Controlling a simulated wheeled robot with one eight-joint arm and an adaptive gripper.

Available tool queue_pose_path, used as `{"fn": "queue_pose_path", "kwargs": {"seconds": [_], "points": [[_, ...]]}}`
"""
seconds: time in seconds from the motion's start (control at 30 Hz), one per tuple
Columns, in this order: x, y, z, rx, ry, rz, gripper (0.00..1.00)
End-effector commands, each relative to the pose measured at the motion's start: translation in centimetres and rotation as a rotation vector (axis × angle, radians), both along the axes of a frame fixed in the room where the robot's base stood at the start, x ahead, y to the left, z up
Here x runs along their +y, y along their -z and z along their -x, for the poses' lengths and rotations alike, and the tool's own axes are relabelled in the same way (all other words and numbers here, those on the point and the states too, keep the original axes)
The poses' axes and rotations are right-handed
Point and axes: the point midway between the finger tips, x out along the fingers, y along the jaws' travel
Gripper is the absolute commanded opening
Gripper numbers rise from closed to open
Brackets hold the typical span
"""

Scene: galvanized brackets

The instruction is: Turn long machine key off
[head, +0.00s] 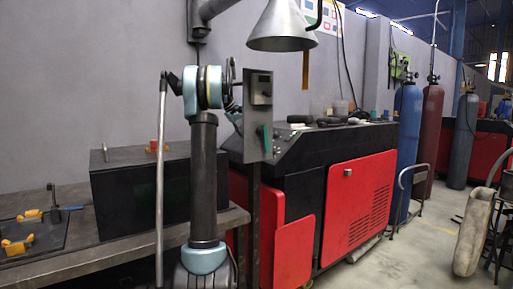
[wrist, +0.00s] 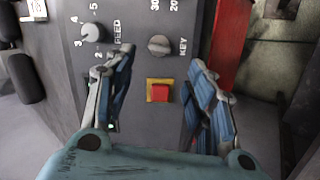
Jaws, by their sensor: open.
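In the wrist view a grey control panel (wrist: 140,65) fills the middle. The key (wrist: 159,46), a grey round knob beside the label KEY, sits near its top centre. Its slot looks roughly level, slightly tilted. My gripper (wrist: 163,62) is open and empty, its blue-grey fingers spread left and right of the key and apart from it. In the head view the panel (head: 257,122) stands upright on a post. My gripper (head: 232,96) is at its left side, partly hidden. The long machine (head: 310,150), black and red, lies behind and right of the panel.
A red square button (wrist: 160,92) on a yellow plate lies below the key, between my fingers. A FEED knob (wrist: 92,33) is to the left. In the head view a metal cone hood (head: 283,25) hangs above the panel. A black box (head: 125,195) stands on the left bench.

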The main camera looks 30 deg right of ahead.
Motion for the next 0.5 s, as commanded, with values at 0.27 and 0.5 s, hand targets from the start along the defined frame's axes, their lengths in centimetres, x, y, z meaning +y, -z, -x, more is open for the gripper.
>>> {"fn": "queue_pose_path", "kwargs": {"seconds": [0.27, 0.5], "points": [[-3.1, 4.0, 0.5, 0.0, 0.002, 0.0, 0.5], [-4.9, 6.4, 0.8, -0.001, 0.001, -0.001, 0.5]]}}
